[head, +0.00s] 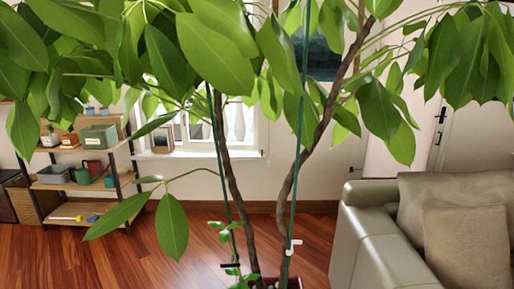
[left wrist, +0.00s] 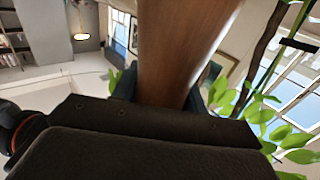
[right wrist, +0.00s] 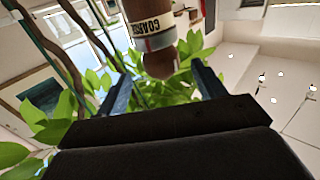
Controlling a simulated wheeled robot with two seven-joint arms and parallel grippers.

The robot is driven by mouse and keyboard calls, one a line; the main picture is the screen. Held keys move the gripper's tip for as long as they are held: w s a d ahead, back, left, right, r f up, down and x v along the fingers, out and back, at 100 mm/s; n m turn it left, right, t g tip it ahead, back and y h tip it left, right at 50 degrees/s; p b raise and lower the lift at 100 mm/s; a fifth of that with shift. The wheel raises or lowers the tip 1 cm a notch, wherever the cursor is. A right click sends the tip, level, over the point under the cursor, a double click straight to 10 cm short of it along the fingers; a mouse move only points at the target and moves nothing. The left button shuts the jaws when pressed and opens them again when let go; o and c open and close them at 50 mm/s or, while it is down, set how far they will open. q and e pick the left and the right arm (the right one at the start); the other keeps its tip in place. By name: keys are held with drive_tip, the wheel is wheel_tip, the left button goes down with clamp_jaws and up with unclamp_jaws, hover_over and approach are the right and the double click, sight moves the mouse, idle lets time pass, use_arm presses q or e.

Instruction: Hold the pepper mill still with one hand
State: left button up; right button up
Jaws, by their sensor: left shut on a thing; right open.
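The pepper mill shows in the left wrist view as a brown wooden body (left wrist: 178,45), running up out of the picture. My left gripper (left wrist: 163,88) is shut on it, one dark finger on each side. In the right wrist view the mill (right wrist: 153,28) shows a pale band lettered "COARSE", a grey ring and a rounded wooden end. My right gripper (right wrist: 163,82) is open, and that rounded end appears between and beyond its fingertips, with no visible contact. The head view shows neither the mill nor either gripper.
A leafy potted plant (head: 232,165) fills the middle of the head view. A grey sofa (head: 375,215) stands at the right. A shelf (head: 75,185) with boxes and pots stands at the left. Wooden floor (head: 130,255) is clear between shelf and plant.

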use_arm(q)
drive_tip(key=shift+r, duration=0.15)
idle(0.3)
drive_tip(key=o, duration=1.3)
drive_tip(key=shift+c, duration=0.2)
